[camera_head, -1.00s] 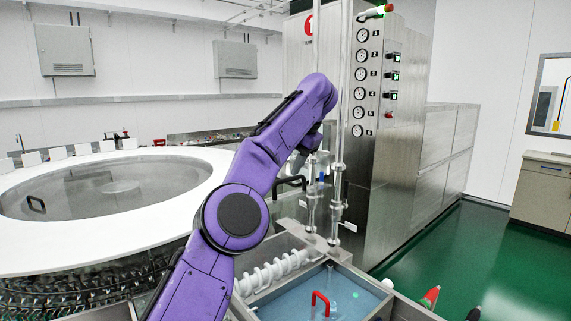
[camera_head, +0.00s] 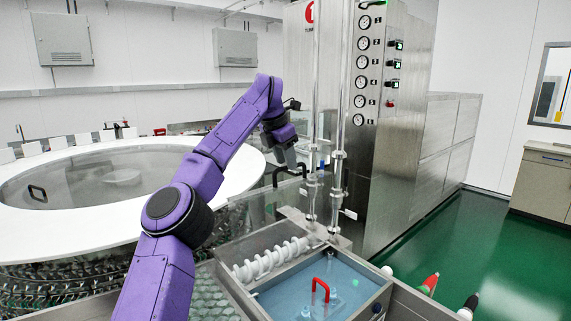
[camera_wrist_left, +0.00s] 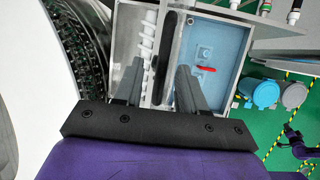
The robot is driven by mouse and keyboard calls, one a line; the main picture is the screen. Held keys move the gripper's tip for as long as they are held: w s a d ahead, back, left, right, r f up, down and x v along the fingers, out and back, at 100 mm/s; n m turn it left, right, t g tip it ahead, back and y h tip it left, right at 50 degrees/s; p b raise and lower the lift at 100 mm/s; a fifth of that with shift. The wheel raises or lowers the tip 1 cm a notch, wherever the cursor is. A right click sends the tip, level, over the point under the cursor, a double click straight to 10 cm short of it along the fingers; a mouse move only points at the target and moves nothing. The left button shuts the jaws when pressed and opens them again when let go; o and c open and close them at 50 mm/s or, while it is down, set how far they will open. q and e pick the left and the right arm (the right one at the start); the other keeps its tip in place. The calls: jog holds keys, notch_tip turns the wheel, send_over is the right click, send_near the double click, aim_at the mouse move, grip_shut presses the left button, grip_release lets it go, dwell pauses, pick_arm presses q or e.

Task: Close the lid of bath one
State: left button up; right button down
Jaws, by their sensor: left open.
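Bath one (camera_head: 318,292) is an open steel tank of blue water at the bottom centre of the head view, with a red handle (camera_head: 320,287) inside. Its clear lid (camera_head: 290,193) appears to stand raised at the tank's left and is hard to make out; its dark handle (camera_head: 277,176) is at the top. My left gripper (camera_head: 290,160) is at this handle, fingers pointing down. In the left wrist view the open gripper (camera_wrist_left: 157,85) has a long black bar, likely the handle, between and beyond its fingers; contact cannot be told. The bath (camera_wrist_left: 205,50) shows below.
A white spiral roller (camera_head: 270,260) lies beside the bath. Clear vertical pipes (camera_head: 337,150) and a steel cabinet (camera_head: 400,170) stand just right of my left gripper. A large round white-rimmed machine (camera_head: 100,205) fills the left. Green floor is open at right.

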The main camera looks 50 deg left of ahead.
pick_arm(q)
jog(key=shift+w+d+f, duration=0.15)
jog(key=shift+w+f, duration=0.15)
jog(key=shift+f, duration=0.1)
jog(key=shift+s+r, duration=0.1)
jog(key=shift+s, duration=0.05)
